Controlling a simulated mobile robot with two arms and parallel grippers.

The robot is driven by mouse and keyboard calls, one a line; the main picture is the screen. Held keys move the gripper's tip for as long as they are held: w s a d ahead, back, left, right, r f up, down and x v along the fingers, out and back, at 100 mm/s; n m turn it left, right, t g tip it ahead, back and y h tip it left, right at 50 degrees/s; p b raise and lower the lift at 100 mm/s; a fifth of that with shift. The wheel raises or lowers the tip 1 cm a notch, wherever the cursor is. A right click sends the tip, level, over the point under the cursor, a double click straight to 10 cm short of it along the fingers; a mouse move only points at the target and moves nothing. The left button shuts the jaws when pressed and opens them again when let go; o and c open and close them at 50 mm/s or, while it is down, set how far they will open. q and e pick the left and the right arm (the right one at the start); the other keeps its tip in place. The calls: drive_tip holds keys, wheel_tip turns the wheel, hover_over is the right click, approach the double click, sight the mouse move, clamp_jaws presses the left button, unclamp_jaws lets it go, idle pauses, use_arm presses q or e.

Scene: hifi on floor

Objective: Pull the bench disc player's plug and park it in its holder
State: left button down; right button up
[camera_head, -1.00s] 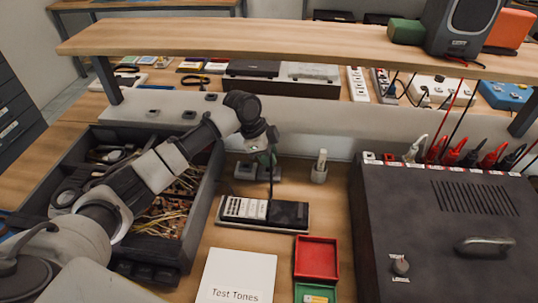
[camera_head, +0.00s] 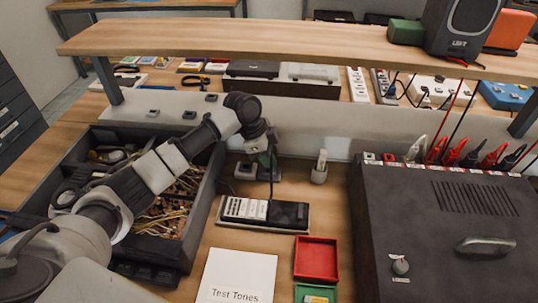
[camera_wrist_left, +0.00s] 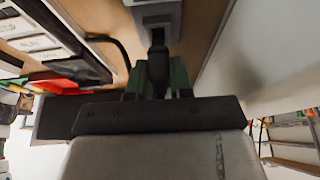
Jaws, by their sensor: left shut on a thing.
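My left gripper (camera_head: 264,158) reaches over the back of the bench, beside the low back panel. In the left wrist view its green fingers (camera_wrist_left: 158,77) are shut on a black plug (camera_wrist_left: 157,63). The plug's narrow end points at a grey block (camera_wrist_left: 156,17) and overlaps its edge; I cannot tell whether it is seated. A black cord (camera_wrist_left: 118,47) curves away on the left. Small grey blocks (camera_head: 245,171) sit by the gripper in the head view, partly hidden. A flat black device with white panels (camera_head: 288,213) lies in front. My right gripper is not in view.
A dark open bin (camera_head: 203,222) of cables stands left. A large black case (camera_head: 440,235) with test leads stands right. A small holder with a white-topped item (camera_head: 320,168), a red tray (camera_head: 316,258) and a "Test Tones" sheet (camera_head: 237,275) are nearby. A shelf (camera_head: 300,52) spans above.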

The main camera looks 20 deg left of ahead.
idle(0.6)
use_arm(q)
drive_tip(key=shift+f, duration=0.95)
idle(1.1)
idle(0.4)
drive_tip(key=c, duration=0.9)
unclamp_jaws()
drive_tip(key=shift+c, duration=0.2)
drive_tip(key=shift+r, duration=0.1)
drive_tip(key=d+p+v, duration=0.1)
drive_tip(key=p+v, duration=0.4)
drive_tip(key=v, duration=1)
drive_tip(key=shift+d+r, duration=0.2)
drive_tip(key=shift+r, duration=0.25)
drive_tip(key=shift+w, duration=0.15)
